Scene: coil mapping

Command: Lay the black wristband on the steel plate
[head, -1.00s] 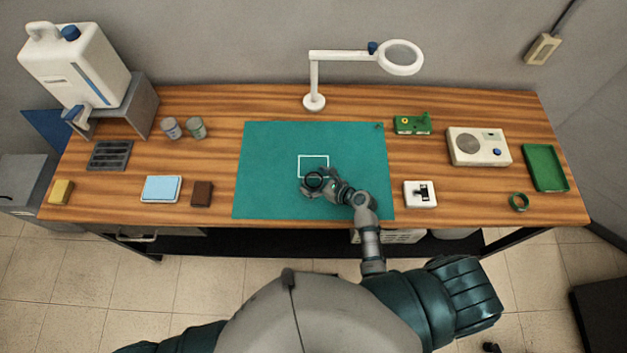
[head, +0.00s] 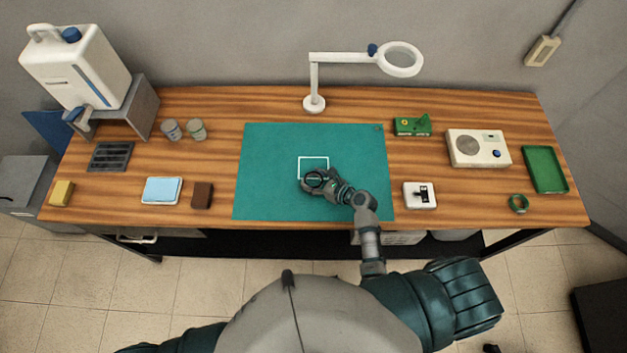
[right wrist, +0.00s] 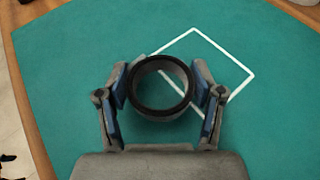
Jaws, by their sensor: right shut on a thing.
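The black wristband (right wrist: 161,88) is a dark ring between the two fingers of my right gripper (right wrist: 163,92), which is shut on it from both sides. In the head view my right gripper (head: 318,182) holds the wristband (head: 313,179) over the green mat, at the lower edge of a white square outline. I cannot tell whether the band touches the mat. A dark grey slotted plate (head: 110,155), which looks like the steel plate, lies at the left of the bench, far from the gripper. My left gripper is out of view.
The green mat (head: 265,190) is otherwise clear. Left of it are a brown block (head: 202,195), a blue-topped pad (head: 162,189), two jars and a white tank (head: 75,65). A lamp (head: 314,102) stands behind.

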